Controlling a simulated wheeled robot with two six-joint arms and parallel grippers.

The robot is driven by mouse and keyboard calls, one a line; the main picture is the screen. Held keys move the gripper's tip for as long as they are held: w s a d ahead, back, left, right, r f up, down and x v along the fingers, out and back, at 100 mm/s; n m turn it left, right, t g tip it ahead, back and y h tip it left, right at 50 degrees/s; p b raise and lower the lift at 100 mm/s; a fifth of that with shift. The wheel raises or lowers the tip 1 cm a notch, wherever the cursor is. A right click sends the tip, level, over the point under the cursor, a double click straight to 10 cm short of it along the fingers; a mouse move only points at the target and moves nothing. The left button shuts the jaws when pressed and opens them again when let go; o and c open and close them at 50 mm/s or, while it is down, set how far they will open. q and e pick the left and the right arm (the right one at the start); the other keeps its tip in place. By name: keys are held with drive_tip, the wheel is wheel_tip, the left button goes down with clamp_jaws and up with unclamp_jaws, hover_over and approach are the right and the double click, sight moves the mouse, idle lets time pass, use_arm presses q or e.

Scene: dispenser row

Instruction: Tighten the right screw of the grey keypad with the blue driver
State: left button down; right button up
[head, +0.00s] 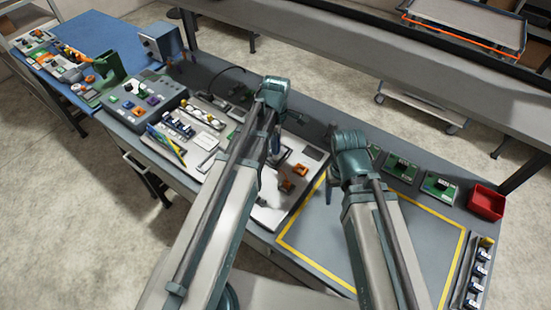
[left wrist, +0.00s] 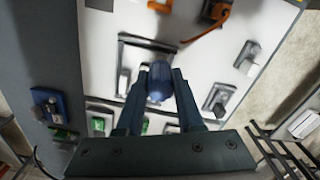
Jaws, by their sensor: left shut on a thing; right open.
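The blue driver (left wrist: 158,82) stands between the fingers of my left gripper (left wrist: 160,76) in the left wrist view, with its rounded end towards the camera. The gripper is shut on it, above a white board (left wrist: 185,20). A grey square-framed part (left wrist: 127,52) lies beyond the driver, partly covered by it; I cannot tell whether it is the keypad. No screw can be made out, and the driver's tip is hidden. In the head view my left arm hides most of this spot.
Orange parts (head: 293,178) sit on the board, right of my left arm. A grey button box (head: 143,98) stands further left. Green boards (head: 439,187) and a red bin (head: 486,202) line the right side. The yellow-outlined area (head: 420,240) looks mostly clear.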

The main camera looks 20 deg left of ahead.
use_arm(q)
drive_tip(key=shift+m, duration=1)
drive_tip(key=m, duration=1.6)
drive_tip(key=shift+f, duration=0.1)
drive_tip(key=m, duration=0.5)
drive_tip(key=shift+r+p, duration=0.8)
drive_tip(key=shift+r, duration=0.1)
